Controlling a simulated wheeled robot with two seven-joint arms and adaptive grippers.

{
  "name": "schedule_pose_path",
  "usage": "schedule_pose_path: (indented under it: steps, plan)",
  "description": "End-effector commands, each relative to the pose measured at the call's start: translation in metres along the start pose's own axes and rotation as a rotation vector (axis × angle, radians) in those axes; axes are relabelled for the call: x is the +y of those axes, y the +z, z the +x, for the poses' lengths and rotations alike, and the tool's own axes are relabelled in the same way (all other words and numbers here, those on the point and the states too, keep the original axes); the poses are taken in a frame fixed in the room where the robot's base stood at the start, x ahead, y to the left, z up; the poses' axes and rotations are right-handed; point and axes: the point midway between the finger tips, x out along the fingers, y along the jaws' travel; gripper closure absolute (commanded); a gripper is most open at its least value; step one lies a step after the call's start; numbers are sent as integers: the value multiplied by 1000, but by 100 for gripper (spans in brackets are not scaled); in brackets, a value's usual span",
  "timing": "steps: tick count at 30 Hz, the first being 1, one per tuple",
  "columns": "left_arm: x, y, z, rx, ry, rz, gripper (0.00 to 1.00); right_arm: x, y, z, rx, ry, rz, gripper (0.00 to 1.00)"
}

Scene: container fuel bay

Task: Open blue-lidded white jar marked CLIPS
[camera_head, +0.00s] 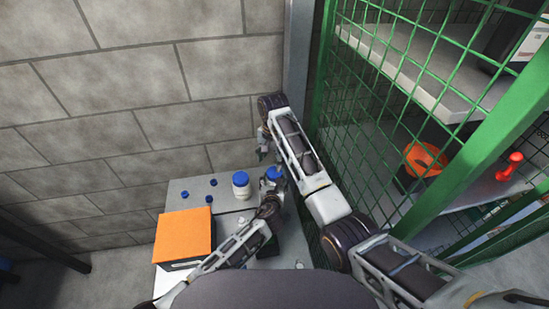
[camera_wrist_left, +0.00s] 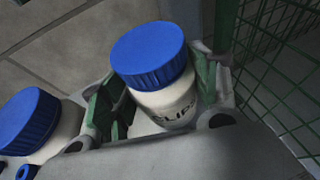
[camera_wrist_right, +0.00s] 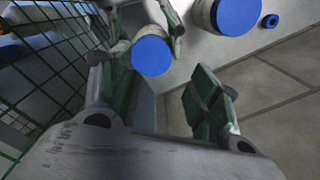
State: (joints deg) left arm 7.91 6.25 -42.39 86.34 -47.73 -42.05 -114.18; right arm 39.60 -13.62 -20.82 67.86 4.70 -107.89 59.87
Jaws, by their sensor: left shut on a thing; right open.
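The white jar marked CLIPS (camera_wrist_left: 170,98) has its blue lid (camera_wrist_left: 148,52) on. It stands between the green finger pads of my left gripper (camera_wrist_left: 155,103), which is shut on its body. In the head view the lid (camera_head: 274,173) shows at the table's right side, with the body mostly hidden by my arms. My right gripper (camera_wrist_right: 155,88) is open and empty. In the right wrist view the lid (camera_wrist_right: 152,56) shows beyond and between its fingers, seemingly apart from them. In the head view the right gripper (camera_head: 263,146) is near the wall, above the jar.
A second blue-lidded white jar (camera_head: 240,188) stands just left. Several small blue pieces (camera_head: 209,199) lie on the grey table (camera_head: 185,185). An orange-topped box (camera_head: 184,236) is at the front left. A green mesh cage (camera_head: 375,120) stands close on the right; a block wall (camera_head: 150,80) is behind.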

Motion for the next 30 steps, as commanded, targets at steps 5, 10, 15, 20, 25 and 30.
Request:
schedule_pose_path:
  steps: [5,10,15,20,25,30]
  plan:
    - [1,-1,0,1,2,1,100,-1,-1,-9,2,-8,99,38]
    - [1,-1,0,1,1,1,100,0,-2,-13,3,-7,236,38]
    - [1,-1,0,1,1,1,100,2,-2,-15,4,-3,380,38]
    - [0,-1,0,1,1,1,100,4,-3,-16,7,3,513,38]
    - [0,-1,0,1,1,1,100,6,-4,-17,11,8,653,38]
    - [0,-1,0,1,1,1,100,7,-4,-18,15,13,792,38]
